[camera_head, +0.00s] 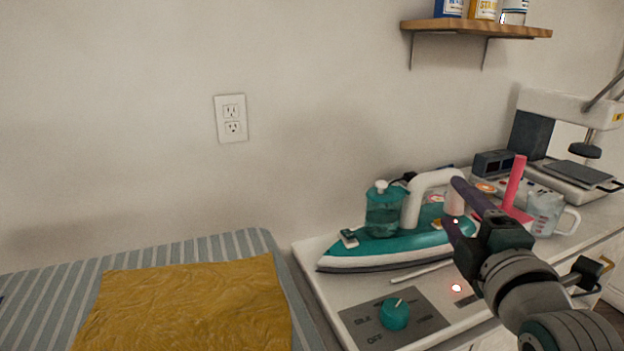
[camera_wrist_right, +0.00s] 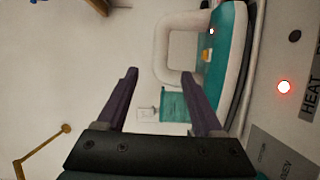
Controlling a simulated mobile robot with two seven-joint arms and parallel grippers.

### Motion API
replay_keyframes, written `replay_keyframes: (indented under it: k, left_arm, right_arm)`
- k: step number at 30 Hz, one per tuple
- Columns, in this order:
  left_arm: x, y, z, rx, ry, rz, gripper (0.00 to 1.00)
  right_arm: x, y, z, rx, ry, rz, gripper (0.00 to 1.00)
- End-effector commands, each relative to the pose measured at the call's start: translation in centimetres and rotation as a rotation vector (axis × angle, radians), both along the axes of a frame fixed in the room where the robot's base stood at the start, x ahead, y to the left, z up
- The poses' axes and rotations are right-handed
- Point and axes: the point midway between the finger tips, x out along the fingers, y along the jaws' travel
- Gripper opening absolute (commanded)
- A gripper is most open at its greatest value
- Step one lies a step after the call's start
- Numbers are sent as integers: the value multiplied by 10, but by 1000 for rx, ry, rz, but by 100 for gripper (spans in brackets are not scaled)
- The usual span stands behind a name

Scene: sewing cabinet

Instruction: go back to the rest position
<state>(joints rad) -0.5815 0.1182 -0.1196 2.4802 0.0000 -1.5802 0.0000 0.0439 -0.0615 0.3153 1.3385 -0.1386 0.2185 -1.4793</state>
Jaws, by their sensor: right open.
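My right gripper (camera_head: 452,203) reaches in from the lower right, with its fingers apart and nothing between them. Its fingertips overlap the rear end of the white handle of a teal and white iron (camera_head: 345,255) in the head view; I cannot tell whether they touch it. In the right wrist view, the open gripper (camera_wrist_right: 158,74) points toward the iron's handle (camera_wrist_right: 162,48), which shows beyond the fingertips. The iron rests on the white cabinet top, soleplate down. My left gripper is not in view.
A dial (camera_head: 394,313) sits on the cabinet top in front of the iron. A pink upright object (camera_head: 515,180), a clear jug (camera_head: 545,212) and a press-like machine (camera_head: 550,105) stand at right. A striped board (camera_head: 50,290) with mustard cloth (camera_head: 185,310) lies left. A shelf (camera_head: 475,29) hangs above.

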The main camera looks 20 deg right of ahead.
Motion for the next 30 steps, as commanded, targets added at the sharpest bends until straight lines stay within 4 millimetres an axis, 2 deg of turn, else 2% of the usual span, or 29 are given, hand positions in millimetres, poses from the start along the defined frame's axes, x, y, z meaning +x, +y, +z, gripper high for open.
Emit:
replay_keyframes:
  k: [5,8,10,14,18,23,26,27,30]
  left_arm:
    - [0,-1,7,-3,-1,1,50]
    - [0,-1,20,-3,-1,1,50]
    - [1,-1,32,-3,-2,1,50]
    - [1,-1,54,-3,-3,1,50]
    - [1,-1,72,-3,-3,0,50]
    - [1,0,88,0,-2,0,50]
    - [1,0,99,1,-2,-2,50]
    - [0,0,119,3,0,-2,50]
    - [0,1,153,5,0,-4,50]
  right_arm:
    - [-4,2,2,61,33,9,69]
    - [-16,9,1,212,118,17,69]
    - [-32,19,1,373,205,9,69]
    - [-81,50,-2,704,405,-69,69]
    - [-145,84,3,993,600,-228,69]
    - [-222,115,20,1212,781,-453,69]
    - [-272,130,38,1306,877,-615,69]
    - [-272,129,59,1310,875,-624,69]
    - [-270,129,93,1309,871,-621,69]
